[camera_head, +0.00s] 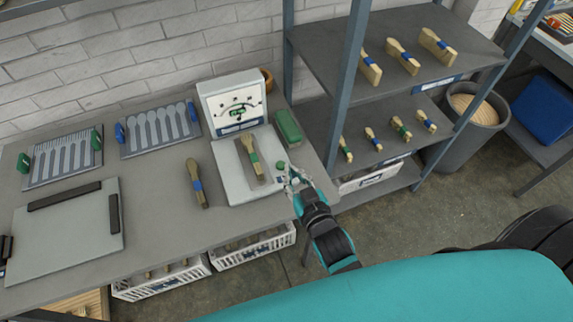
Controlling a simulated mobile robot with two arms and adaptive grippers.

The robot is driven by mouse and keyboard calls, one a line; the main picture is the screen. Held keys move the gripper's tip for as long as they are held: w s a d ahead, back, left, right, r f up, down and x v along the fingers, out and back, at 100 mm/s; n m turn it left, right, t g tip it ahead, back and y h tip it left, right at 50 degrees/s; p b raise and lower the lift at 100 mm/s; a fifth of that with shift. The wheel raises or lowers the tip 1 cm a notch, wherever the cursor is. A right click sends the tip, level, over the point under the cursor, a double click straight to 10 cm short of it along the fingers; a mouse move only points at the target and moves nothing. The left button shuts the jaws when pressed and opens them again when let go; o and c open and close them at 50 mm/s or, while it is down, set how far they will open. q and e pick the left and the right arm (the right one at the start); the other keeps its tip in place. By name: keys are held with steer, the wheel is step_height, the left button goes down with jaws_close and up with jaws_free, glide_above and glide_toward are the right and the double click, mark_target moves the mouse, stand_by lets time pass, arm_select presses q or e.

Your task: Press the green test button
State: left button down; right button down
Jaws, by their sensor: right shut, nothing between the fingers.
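A white press or test device (233,103) with a dial panel stands at the back of the grey table. A small round green button (281,166) shows at the base's right edge. My right gripper (290,178) is shut and empty, with its fingertips right beside the button; I cannot tell whether they touch it. My left gripper is not in view.
A green box (288,127) lies close behind the button. A blue-banded spoon piece (197,184) lies left of the device. A shelf post (346,90) rises close to the right. White crates (253,248) sit below the table.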

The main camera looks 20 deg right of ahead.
steer(key=shift+v, duration=1.2)
steer(key=shift+r, duration=0.1)
stand_by(0.5)
